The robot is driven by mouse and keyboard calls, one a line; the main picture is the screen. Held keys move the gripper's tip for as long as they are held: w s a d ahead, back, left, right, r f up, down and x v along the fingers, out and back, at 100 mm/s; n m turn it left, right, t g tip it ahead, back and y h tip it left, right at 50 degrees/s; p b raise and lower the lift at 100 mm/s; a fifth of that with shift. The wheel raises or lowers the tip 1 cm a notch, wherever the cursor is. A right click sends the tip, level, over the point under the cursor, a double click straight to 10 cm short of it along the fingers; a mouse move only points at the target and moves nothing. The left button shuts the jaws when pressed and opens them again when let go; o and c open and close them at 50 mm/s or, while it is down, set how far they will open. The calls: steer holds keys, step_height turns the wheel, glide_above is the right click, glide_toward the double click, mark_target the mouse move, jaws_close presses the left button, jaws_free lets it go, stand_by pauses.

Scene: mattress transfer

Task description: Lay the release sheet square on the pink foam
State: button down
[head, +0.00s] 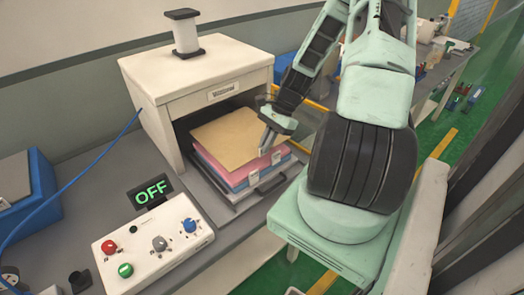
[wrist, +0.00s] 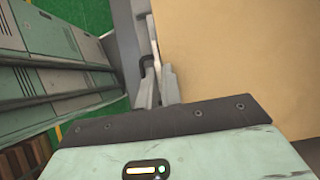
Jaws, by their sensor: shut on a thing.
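The tan release sheet (head: 226,138) lies over the pink foam (head: 240,173) in the mouth of the white press. Its outline looks roughly in line with the foam, but I cannot tell whether it is exactly square or touching all over. My gripper (head: 265,148) is at the sheet's right edge, shut on it. In the wrist view the sheet (wrist: 235,55) fills the right side, and my gripper's fingers (wrist: 153,45) meet its left edge. The pink foam shows only as a band below the sheet, above a blue layer (head: 240,184).
A control box (head: 150,240) with buttons and an OFF sign (head: 151,190) are at front left. A blue bin (head: 45,185) stands farther left.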

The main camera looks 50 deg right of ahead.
steer(key=shift+f+p, duration=0.55)
steer(key=shift+f, duration=1.95)
steer(key=c, duration=1.6)
jaws_free()
steer(key=shift+o, duration=0.2)
